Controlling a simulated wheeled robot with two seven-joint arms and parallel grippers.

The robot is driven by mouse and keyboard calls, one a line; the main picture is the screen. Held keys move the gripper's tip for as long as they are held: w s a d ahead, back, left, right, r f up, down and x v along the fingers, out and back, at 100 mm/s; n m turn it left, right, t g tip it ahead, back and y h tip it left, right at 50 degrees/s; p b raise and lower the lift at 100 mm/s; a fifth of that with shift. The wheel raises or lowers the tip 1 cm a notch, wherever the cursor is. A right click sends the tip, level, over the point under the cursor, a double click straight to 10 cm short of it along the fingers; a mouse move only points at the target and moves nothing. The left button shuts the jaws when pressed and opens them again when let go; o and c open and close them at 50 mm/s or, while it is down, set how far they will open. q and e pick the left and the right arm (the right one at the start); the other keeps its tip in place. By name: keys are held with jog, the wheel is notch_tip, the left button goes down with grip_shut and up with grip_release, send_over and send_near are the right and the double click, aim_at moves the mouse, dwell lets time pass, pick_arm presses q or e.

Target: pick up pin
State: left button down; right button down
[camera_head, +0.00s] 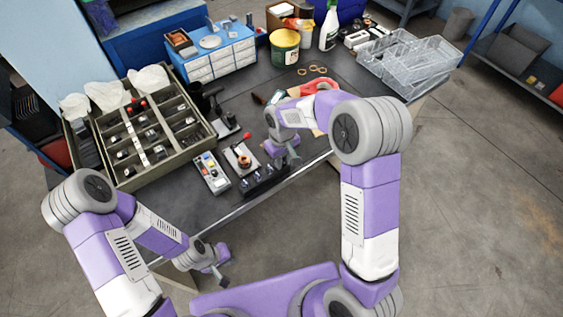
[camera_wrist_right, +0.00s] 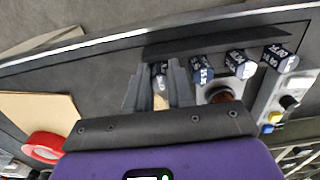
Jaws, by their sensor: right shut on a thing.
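Several dark pins with white markings on their caps stand in a row in a black holder (camera_head: 262,181) near the bench's front edge. In the right wrist view, bare pins (camera_wrist_right: 240,63) stand to the right of my fingers. My right gripper (camera_wrist_right: 159,76) is shut on the pin (camera_wrist_right: 160,69) at the left end of the row, partly hidden between the fingers. It also shows at the holder's right end in the head view (camera_head: 291,158). I cannot tell whether that pin is clear of the holder. My left gripper (camera_head: 222,277) hangs in front of the bench, away from the pins; its jaws are too small to read.
A compartment tray (camera_head: 127,183) fills the bench's left. A red tape roll (camera_wrist_right: 44,146) lies near my right gripper. Clear bins (camera_head: 408,62) stand at the right.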

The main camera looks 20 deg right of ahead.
notch_tip(320, 180, up, 10)
jog(key=p, duration=0.2)
jog(key=shift+p, duration=0.4)
jog(key=shift+f, duration=0.1)
